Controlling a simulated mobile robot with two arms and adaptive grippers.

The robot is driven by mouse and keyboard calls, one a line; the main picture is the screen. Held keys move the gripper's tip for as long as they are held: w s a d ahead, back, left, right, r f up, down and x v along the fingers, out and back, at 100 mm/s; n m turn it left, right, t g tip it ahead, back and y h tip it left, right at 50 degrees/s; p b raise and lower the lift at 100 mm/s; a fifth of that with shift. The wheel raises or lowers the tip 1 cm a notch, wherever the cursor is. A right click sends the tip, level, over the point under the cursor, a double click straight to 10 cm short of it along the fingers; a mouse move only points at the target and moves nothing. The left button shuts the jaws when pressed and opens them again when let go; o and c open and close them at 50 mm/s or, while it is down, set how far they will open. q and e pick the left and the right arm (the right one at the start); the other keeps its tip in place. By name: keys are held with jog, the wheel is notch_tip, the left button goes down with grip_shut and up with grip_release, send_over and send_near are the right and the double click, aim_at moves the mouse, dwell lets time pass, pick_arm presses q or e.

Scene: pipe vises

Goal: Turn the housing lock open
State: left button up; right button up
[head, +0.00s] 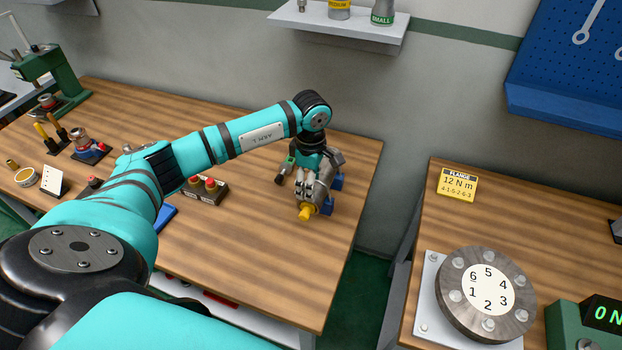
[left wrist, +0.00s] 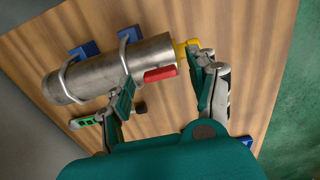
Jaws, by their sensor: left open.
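The housing is a grey metal cylinder (left wrist: 95,72) lying on its side in two blue clamp mounts on the wooden bench. A red tab (left wrist: 160,74), which may be the lock, sticks out from its side near one end. A yellow piece (left wrist: 184,52) sits at that end and also shows in the head view (head: 306,212). My left gripper (left wrist: 166,78) is open, its fingers apart on either side of the red tab; it also shows over the cylinder in the head view (head: 306,182). Whether either finger touches the housing, I cannot tell. My right gripper is not in view.
A red-button box (head: 205,189) stands left of the gripper on the bench. A small green item (left wrist: 86,122) lies beside the cylinder. A gap separates this bench from the right one, which holds a round numbered flange (head: 486,292). The near bench area is mostly clear.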

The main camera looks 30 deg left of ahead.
pick_arm(q)
jog(key=shift+f, duration=0.15)
jog(key=c, duration=1.2)
jog(key=shift+o, duration=0.2)
